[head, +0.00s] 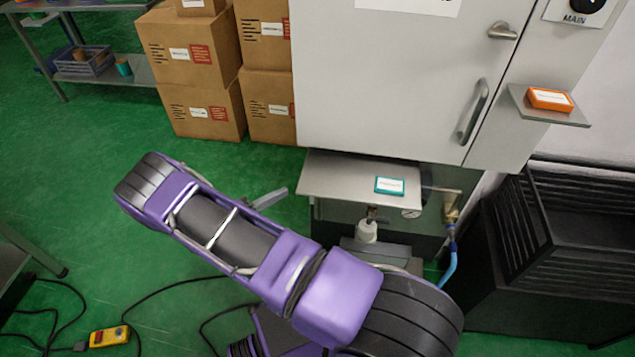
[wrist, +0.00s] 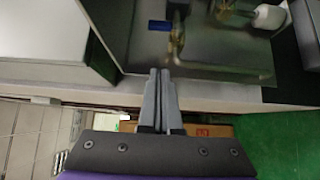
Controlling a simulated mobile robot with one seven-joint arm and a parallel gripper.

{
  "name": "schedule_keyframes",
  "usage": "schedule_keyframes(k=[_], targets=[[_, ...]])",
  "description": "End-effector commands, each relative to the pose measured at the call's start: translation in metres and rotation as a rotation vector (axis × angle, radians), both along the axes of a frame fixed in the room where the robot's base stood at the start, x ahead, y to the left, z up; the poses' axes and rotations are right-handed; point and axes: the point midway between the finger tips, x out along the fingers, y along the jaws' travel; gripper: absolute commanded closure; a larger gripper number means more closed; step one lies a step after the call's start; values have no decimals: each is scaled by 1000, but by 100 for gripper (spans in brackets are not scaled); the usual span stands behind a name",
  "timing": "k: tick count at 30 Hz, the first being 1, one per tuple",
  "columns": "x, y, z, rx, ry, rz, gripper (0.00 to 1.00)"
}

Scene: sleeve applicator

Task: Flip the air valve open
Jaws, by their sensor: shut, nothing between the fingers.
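The air valve looks like a brass fitting (head: 452,205) under the right side of the white cabinet, with a blue hose below it. A brass part, probably this valve (wrist: 177,42), also shows in the wrist view, just beyond my fingertips, with a blue piece beside it. Its handle position is too small to tell. My gripper (wrist: 162,74) is shut and empty, its two grey fingers together and pointing toward the brass part. I cannot tell whether they touch it. I cannot make out my gripper for certain in the head view.
A white cabinet (head: 395,75) stands over a grey shelf (head: 335,178) with a teal box (head: 389,186). A white knob (head: 366,230) and gauge are below. Black crates (head: 530,215) stand close on the right. Cardboard boxes (head: 200,45) are behind.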

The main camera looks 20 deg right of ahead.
Motion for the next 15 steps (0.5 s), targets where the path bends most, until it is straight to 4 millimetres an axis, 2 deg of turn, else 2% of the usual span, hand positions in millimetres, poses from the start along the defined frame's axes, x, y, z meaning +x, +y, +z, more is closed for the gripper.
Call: schedule_keyframes(k=[5,15], targets=[[3,-17,1,0,1,-3,100],[16,-87,1,0,0,-4,100]])
